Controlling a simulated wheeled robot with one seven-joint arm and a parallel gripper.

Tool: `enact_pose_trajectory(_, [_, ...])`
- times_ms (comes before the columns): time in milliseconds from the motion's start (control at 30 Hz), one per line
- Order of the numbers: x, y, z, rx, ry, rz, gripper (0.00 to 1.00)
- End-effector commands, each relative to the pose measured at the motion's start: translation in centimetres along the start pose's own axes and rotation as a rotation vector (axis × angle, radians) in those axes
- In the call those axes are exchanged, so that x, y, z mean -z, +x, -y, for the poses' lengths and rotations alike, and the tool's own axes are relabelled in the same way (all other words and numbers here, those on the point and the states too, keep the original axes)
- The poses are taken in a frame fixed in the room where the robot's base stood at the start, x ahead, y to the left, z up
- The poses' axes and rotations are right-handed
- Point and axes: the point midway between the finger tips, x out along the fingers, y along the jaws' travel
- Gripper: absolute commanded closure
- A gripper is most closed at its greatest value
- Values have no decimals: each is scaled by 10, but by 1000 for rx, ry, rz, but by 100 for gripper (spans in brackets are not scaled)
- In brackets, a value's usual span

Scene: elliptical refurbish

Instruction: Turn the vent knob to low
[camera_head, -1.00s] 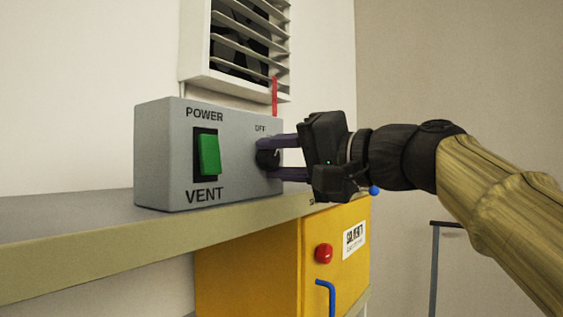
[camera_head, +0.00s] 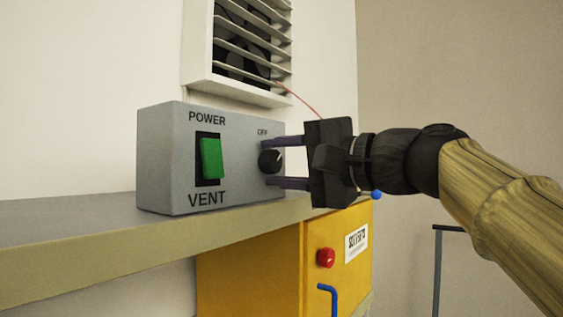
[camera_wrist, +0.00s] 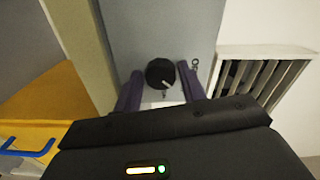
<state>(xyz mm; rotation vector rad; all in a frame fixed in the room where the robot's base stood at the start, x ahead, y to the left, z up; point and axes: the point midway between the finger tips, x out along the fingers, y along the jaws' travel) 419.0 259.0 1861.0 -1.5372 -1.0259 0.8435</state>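The black vent knob (camera_head: 270,161) is on the right part of the grey control box (camera_head: 160,165). Its white pointer tilts up and right in the head view, away from the OFF label above. In the wrist view the knob (camera_wrist: 159,72) shows its pointer towards a small label below it, too blurred to read. My gripper (camera_head: 267,163) is open, with one finger above the knob and one below. In the wrist view its fingers (camera_wrist: 160,71) stand on both sides of the knob, with visible gaps. The green power switch (camera_head: 211,158) is left of the knob.
The box stands on a grey shelf (camera_head: 100,255). Above is a white louvred vent (camera_head: 199,70) with a thin red ribbon (camera_head: 300,99) streaming out. A yellow cabinet (camera_head: 250,270) with a red button (camera_head: 326,257) and blue handle (camera_head: 328,295) is below.

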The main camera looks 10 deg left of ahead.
Motion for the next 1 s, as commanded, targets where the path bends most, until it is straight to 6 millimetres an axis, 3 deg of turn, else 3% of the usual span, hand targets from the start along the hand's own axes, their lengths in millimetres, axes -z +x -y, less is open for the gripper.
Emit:
enact_pose_trajectory(67, [0, 0, 0, 0, 0, 0, 44])
enact_pose_trajectory(567, [0, -3, 0, 1, -1, -1, 44])
enact_pose_trajectory(767, [0, -26, -3, 2, -4, -5, 44])
enact_pose_trajectory(1000, [0, -73, -4, 1, -3, -5, 44])
